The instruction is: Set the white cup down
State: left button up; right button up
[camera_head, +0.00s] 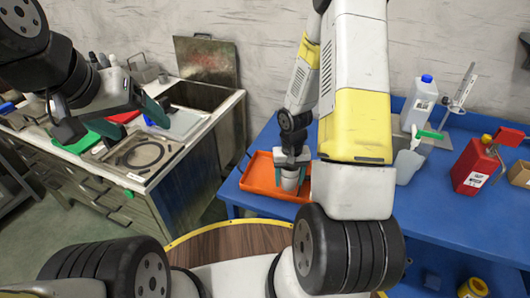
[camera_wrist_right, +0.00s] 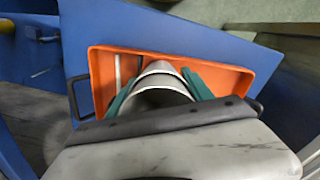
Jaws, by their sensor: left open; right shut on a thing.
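The white cup (camera_head: 291,180) is between the fingers of my right gripper (camera_head: 291,167), which is shut on it. The cup looks upright and is over or in the orange tray (camera_head: 257,178); I cannot tell whether it touches the tray floor. In the right wrist view, the cup (camera_wrist_right: 160,72) shows as a pale round shape between the two green fingers (camera_wrist_right: 158,92), with the orange tray (camera_wrist_right: 232,77) around it. My arm hides part of the tray in the head view. My left gripper (camera_head: 112,120) is open and empty above the left counter.
The tray is on a blue table (camera_head: 440,205). To the right are a white bottle with a blue cap (camera_head: 419,103), a red container (camera_head: 473,167) and a clear spray bottle (camera_head: 408,164). A counter with a sink (camera_head: 205,97) is at left. A round wooden surface (camera_head: 225,245) is in front.

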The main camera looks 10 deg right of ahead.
send_over(270, 176)
jog(key=shift+f, duration=2.25)
jog(key=shift+f, duration=0.2)
jog(key=o, duration=1.3)
jog(key=shift+r, duration=0.1)
